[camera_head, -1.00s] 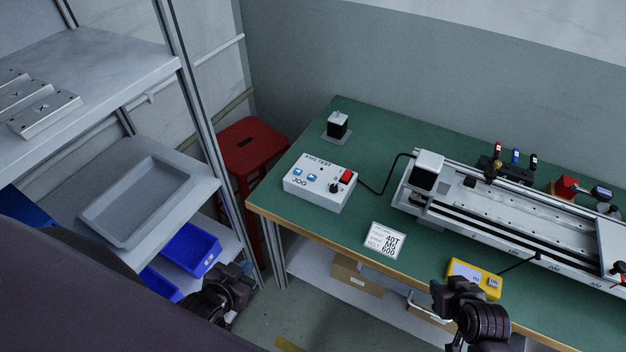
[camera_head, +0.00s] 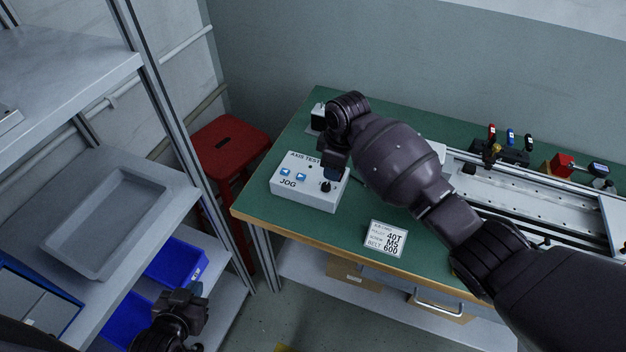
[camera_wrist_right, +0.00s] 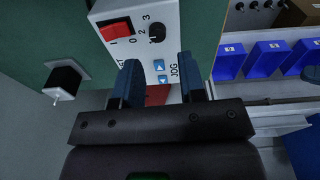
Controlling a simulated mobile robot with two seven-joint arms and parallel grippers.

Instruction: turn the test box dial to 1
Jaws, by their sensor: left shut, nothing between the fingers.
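The test box (camera_head: 310,190) is a white box marked AXIS TEST and JOG at the left end of the green bench. Its black dial (camera_head: 326,186) shows beside my right gripper (camera_head: 334,158), which hangs over the box and hides its red switch. In the right wrist view the dial (camera_wrist_right: 157,33) sits near printed numbers, beside the red switch (camera_wrist_right: 115,29); I cannot tell where it points. My right gripper's fingers (camera_wrist_right: 160,82) are apart and empty, with the dial beyond them. My left gripper (camera_head: 186,296) is shut and empty, low by the shelf.
A stepper motor (camera_head: 318,118) stands behind the box. A white card (camera_head: 386,238) lies in front of it. The linear gantry (camera_head: 530,190) fills the bench's right side, partly behind my right arm. A red stool (camera_head: 228,145) and shelf rack (camera_head: 165,215) stand left.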

